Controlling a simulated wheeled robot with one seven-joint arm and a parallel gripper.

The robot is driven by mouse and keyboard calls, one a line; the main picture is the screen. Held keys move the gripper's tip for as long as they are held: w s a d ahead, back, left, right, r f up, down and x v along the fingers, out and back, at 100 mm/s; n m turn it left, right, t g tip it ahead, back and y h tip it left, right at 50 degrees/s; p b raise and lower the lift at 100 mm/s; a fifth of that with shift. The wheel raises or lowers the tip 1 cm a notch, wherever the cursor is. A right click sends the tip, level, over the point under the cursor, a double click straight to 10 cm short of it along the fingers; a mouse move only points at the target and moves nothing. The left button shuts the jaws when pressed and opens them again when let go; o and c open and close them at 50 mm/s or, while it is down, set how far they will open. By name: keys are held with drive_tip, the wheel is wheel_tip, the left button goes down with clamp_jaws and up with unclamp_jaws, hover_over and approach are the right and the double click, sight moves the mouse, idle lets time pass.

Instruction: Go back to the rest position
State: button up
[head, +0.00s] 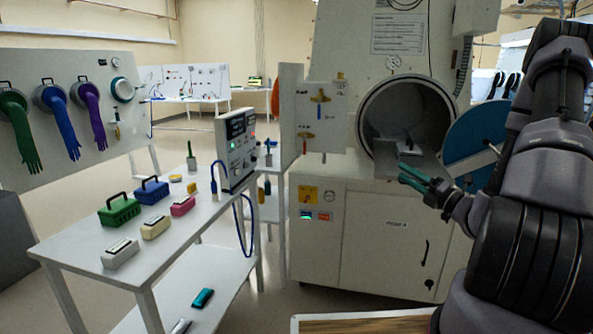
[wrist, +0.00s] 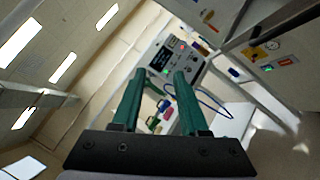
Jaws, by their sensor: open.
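My gripper (head: 416,176) has green fingers and is held up in front of the round port (head: 371,122) of the white glovebox machine, at the right of the head view. In the wrist view the two green fingers (wrist: 157,95) stand apart with nothing between them. My arm fills the right side of the head view. A grey tray (head: 431,160) sits in the port's mouth behind the gripper, with a small pale object on it. I cannot tell how far the fingers are from the tray.
A blue round door (head: 477,146) stands open beside the port, near my arm. A white bench (head: 190,219) at left holds several coloured cases and a control box (head: 237,149). A wooden-topped surface (head: 365,326) lies at the bottom edge. Floor shows between bench and machine.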

drive_tip(key=s+a+r+n+g+y, duration=0.2)
drive_tip(key=s+a+r+n+g, duration=0.4)
drive_tip(key=n, duration=0.4)
drive_tip(key=s+a+r+n+g+y, duration=0.2)
drive_tip(key=s+a+r+n+g, duration=0.25)
drive_tip(key=a+n+g, duration=0.4)
drive_tip(key=s+r+n+g+h, duration=0.1)
drive_tip(key=s+n+g+h, duration=0.1)
drive_tip(key=s+n+h, duration=0.7)
drive_tip(key=s+d+r+n+t+h, duration=0.2)
drive_tip(key=d+r+n+t+h, duration=0.2)
drive_tip(key=r+n+t, duration=0.3)
wheel_tip(320, 180, up, 4)
drive_tip(key=d+n, duration=0.1)
drive_tip(key=n, duration=0.2)
drive_tip(key=shift+s+d+f+h, duration=0.2)
drive_tip(key=shift+s+d+h, duration=0.05)
drive_tip(key=shift+s+h, duration=0.15)
